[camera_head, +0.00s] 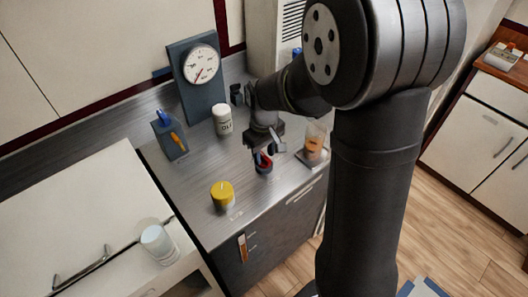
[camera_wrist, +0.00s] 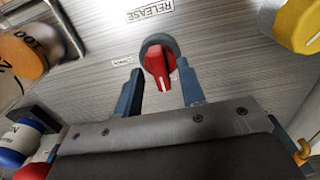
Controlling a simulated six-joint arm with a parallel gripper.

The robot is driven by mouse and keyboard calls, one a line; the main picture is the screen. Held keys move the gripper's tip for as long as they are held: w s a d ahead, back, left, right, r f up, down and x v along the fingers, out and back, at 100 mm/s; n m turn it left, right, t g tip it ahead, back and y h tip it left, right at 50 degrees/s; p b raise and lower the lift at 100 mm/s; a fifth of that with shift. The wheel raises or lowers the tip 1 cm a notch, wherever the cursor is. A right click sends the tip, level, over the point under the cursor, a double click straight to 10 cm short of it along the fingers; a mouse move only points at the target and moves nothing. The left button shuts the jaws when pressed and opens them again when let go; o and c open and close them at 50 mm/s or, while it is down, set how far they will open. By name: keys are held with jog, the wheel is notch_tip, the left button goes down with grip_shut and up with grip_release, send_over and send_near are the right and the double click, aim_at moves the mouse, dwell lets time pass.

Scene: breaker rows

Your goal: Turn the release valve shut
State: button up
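The release valve is a red knob (camera_wrist: 158,64) with a white pointer line, on a round grey base. An upside-down RELEASE label (camera_wrist: 150,11) lies beyond it on the metal top in the wrist view. The knob also shows in the head view (camera_head: 264,165), partly hidden under the gripper. My gripper (camera_wrist: 160,80) is open, with one finger on each side of the knob's near end. The fingertips look apart from the knob; contact and height are hard to tell. In the head view my gripper (camera_head: 261,152) points down over the knob.
A yellow knob (camera_head: 222,193) stands front left. A white jar (camera_head: 222,120) and a dial gauge (camera_head: 202,65) on a dark panel stand behind. A glass with orange contents (camera_head: 315,140) is close on the right. A blue-and-orange lever unit (camera_head: 168,136) is at left.

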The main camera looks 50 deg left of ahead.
aim_at(264, 156)
notch_tip(264, 156, up, 17)
jog(key=shift+r, duration=0.2)
dwell(0.5)
jog(key=shift+f, duration=0.1)
dwell(0.4)
notch_tip(264, 156, down, 17)
jog(key=shift+f, duration=0.2)
dwell(0.4)
jog(key=shift+r, duration=0.15)
